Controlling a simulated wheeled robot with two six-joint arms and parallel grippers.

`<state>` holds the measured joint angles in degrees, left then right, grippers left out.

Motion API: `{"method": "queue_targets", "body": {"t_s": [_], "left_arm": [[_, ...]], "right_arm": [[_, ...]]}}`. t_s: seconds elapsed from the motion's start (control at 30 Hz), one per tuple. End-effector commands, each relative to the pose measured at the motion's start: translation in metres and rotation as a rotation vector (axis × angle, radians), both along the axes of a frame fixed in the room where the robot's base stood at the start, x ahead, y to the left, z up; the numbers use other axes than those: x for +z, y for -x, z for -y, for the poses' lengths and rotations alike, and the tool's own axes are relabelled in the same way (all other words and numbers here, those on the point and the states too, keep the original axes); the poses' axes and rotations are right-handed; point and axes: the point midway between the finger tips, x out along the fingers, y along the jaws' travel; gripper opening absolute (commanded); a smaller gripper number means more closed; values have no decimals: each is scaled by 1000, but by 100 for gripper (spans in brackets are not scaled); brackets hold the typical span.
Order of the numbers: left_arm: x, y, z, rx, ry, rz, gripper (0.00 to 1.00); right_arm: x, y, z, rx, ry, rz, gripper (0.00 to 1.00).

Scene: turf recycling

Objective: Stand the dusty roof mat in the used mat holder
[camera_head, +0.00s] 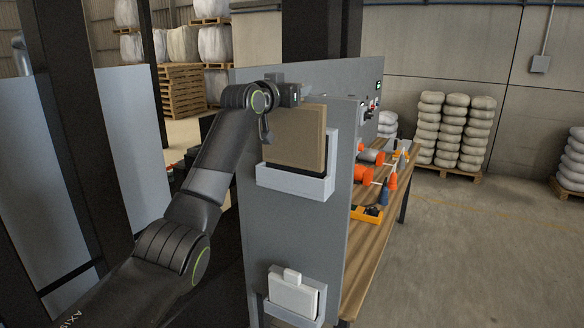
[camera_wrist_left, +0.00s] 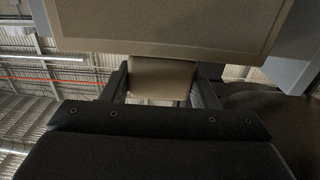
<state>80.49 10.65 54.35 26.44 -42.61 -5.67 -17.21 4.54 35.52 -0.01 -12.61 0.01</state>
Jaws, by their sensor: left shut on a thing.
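The dusty roof mat (camera_head: 296,136) is a tan, dark-edged slab in the head view, upright at a pale grey wall holder (camera_head: 296,184) on the side of a grey panel. Its lower edge is behind the holder's front lip; whether it rests on the bottom is hidden. My left gripper (camera_head: 290,96) is at the mat's top edge. In the left wrist view the gripper (camera_wrist_left: 160,80) is shut on the mat's tan tab, with the mat's broad face (camera_wrist_left: 165,25) beyond. A second holder (camera_head: 291,314) lower down holds a whitish mat (camera_head: 293,293). My right gripper is out of view.
A wooden bench (camera_head: 376,252) right of the panel carries orange and grey tools and a yellow-orange item (camera_head: 367,214). Stacked sacks (camera_head: 453,130) stand on pallets behind. A dark post and grey sheet (camera_head: 140,150) stand left of my arm.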

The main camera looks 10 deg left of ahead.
Motion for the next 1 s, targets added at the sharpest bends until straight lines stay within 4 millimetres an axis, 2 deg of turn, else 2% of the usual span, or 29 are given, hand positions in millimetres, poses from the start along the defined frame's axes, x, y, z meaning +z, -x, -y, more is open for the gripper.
{"method": "queue_targets", "body": {"t_s": [1.0], "left_arm": [[2,1,0,-1,1,2,28]], "right_arm": [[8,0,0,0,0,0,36]]}}
